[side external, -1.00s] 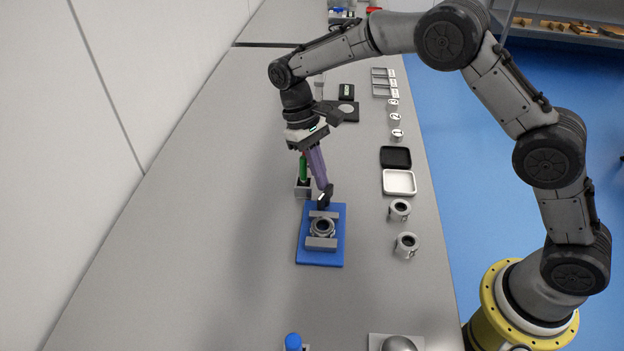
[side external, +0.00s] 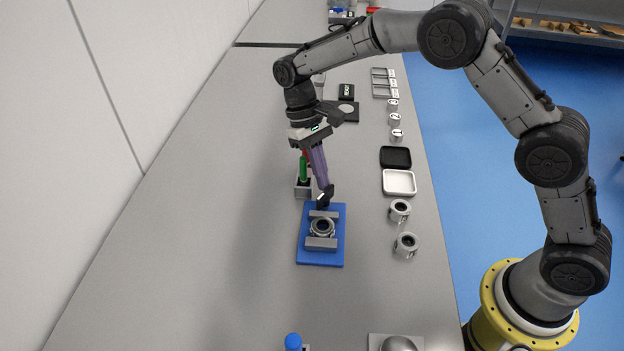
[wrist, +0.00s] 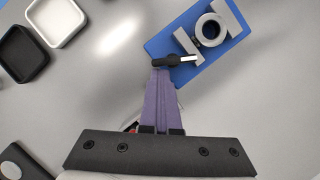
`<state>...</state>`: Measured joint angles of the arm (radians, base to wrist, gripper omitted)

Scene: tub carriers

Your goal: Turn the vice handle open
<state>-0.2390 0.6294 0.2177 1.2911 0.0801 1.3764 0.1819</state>
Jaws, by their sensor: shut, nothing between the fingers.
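The vice (side external: 321,243) is grey, on a blue base plate (side external: 307,258), with a ring-shaped part (side external: 322,227) between its jaws. In the wrist view the vice (wrist: 187,41) and its blue plate (wrist: 158,46) are at the upper right. The black vice handle (wrist: 168,61) lies across the plate's near edge; it also shows in the side view (side external: 323,198). My gripper (side external: 323,188) has purple fingers, shut with nothing between them. In the wrist view its fingertips (wrist: 160,72) are right at the handle's black end; I cannot tell whether they touch it.
To the right are two metal cylinders (side external: 399,210) (side external: 405,246), a white tray (side external: 399,182) and a black tray (side external: 395,157). The bench left of the vice is clear.

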